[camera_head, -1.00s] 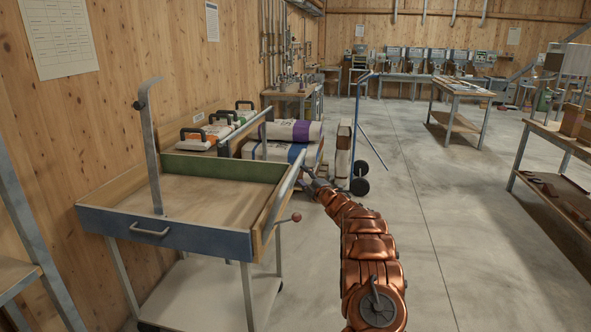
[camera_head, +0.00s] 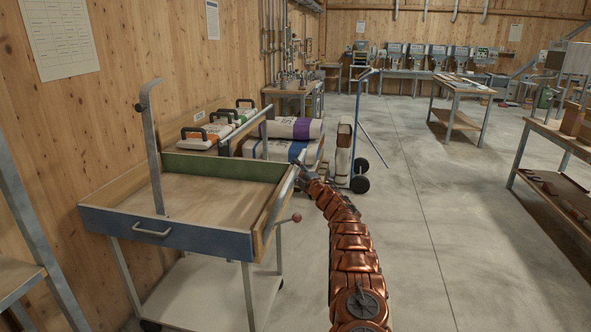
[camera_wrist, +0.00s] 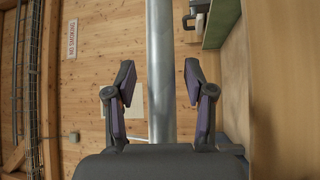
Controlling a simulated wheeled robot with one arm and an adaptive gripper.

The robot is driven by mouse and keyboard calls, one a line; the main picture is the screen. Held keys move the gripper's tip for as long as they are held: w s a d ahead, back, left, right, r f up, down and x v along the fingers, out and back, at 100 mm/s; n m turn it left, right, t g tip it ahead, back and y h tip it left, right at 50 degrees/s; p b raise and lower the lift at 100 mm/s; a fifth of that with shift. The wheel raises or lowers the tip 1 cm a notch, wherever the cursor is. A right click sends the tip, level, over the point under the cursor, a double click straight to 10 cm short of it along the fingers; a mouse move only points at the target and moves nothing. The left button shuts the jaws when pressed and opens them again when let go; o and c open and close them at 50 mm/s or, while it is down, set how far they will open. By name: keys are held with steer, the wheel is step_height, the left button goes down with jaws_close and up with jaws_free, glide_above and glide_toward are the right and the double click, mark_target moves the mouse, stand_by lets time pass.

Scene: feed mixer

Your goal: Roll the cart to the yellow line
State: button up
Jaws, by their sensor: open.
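The cart (camera_head: 180,238) stands at the left, with a shallow wooden tray, a blue front with a small handle, a tall bent metal post and a pale lower shelf. A grey metal push bar (camera_head: 283,190) runs along its right side. My gripper (camera_head: 299,174) is at the far end of that bar, small and partly hidden in the head view. In the wrist view, my gripper (camera_wrist: 160,75) is open, with one finger on each side of the grey bar (camera_wrist: 161,50). I cannot tell whether the fingers touch it. No yellow line shows in either view.
Sacks (camera_head: 288,140) and a blue hand truck (camera_head: 358,150) stand behind the cart. The wooden wall (camera_head: 120,100) is close on the left. A workbench (camera_head: 555,140) stands at the right. The concrete floor (camera_head: 450,230) between is clear.

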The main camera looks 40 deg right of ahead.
steer(key=shift+w+d, duration=0.1)
steer(key=shift+w, duration=0.25)
stand_by(0.3)
steer(key=shift+f, duration=0.1)
jaws_close()
stand_by(0.4)
